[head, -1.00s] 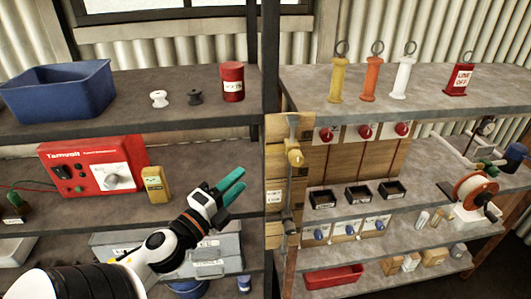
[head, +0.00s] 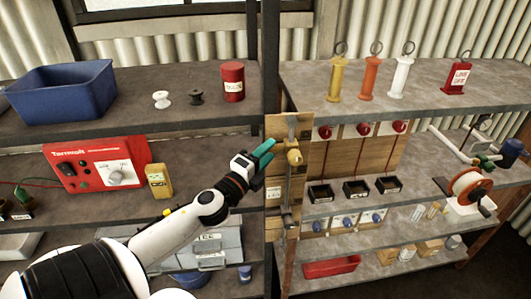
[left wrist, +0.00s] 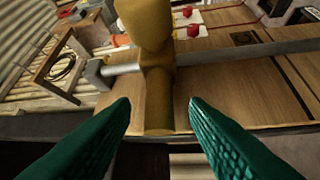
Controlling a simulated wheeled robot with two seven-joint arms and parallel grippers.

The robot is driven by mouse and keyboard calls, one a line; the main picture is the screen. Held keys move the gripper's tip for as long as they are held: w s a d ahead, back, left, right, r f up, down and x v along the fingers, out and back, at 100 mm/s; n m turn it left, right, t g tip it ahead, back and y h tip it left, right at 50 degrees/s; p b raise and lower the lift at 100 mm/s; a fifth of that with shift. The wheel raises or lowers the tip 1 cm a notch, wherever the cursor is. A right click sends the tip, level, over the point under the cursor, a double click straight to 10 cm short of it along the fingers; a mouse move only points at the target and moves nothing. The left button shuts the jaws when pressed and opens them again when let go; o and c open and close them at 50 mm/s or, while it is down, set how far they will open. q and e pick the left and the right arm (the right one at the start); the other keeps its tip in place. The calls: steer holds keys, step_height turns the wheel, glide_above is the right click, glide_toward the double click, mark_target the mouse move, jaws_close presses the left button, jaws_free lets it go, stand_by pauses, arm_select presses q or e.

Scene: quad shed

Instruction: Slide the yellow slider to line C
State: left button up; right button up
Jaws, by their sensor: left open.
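The yellow slider (head: 294,157) sits on a metal rod on the wooden board (head: 275,222) fixed at the shelf post. In the left wrist view the slider (left wrist: 158,80) stands ahead, in line with the gap between my fingers. My left gripper (head: 265,153) is open, with its teal fingertips just left of the slider. It also shows in the left wrist view (left wrist: 160,108), where the fingers flank the slider's near end; I cannot tell whether they touch it. The white label (head: 273,193) on the board is too small to read, so line C is not identifiable. My right gripper is out of view.
A yellow meter (head: 159,181) and a red tester (head: 97,164) stand on the middle left shelf. Black trays (head: 357,190) and red knobs (head: 363,129) lie right of the board. The upper shelf (head: 150,105) is above my gripper.

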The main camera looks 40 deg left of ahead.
arm_select(q)
jaws_close()
step_height(320, 180, down, 12)
steer(key=b, duration=0.9)
steer(key=shift+f+b, duration=0.2)
steer(key=shift+b, duration=0.1)
jaws_free()
steer(key=shift+r, duration=0.2)
steer(key=s+f+b, duration=0.1)
steer(key=s+b, duration=0.2)
steer(key=s, duration=0.9)
steer(key=shift+d+f, duration=0.35)
steer(key=shift+d, duration=0.05)
